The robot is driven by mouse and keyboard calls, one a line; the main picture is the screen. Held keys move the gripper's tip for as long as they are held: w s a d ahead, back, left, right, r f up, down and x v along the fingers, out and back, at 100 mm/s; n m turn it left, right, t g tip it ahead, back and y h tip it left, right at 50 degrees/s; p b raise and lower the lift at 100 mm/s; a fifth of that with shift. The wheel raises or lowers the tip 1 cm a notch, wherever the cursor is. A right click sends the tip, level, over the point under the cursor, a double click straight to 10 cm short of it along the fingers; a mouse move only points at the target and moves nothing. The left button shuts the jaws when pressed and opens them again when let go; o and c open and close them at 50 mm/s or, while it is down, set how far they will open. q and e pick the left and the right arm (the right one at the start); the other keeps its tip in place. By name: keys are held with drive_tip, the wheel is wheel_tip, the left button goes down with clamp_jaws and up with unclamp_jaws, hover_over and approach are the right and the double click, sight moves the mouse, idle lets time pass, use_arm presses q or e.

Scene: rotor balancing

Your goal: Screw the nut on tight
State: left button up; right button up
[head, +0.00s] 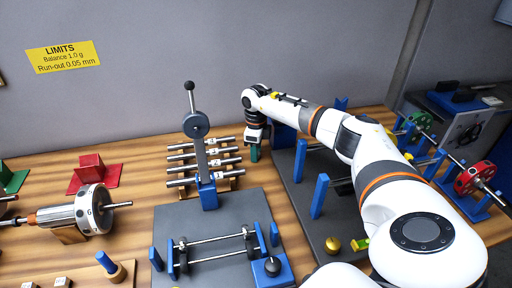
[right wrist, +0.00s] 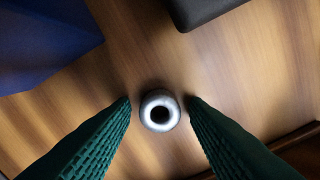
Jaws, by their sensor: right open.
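A small silver ring-shaped piece (right wrist: 160,96) with a dark hole stands on the wooden table in the right wrist view. It looks like the nut, but I see no thread or flats. My right gripper (right wrist: 158,100) is open, with one green ribbed finger on each side of the ring and a narrow gap at each side. In the head view my right gripper (head: 254,152) points down at the back of the table, and the ring is hidden there. My left gripper is not in view.
A blue block (right wrist: 40,40) and a dark grey part (right wrist: 205,8) stand near the ring. Several steel shafts (head: 205,167) lie on a rack left of my gripper. A steel rotor (head: 85,212) lies at the left.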

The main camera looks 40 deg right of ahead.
drive_tip(key=c, duration=0.8)
drive_tip(key=shift+r+p, duration=1.9)
drive_tip(key=shift+r, duration=0.65)
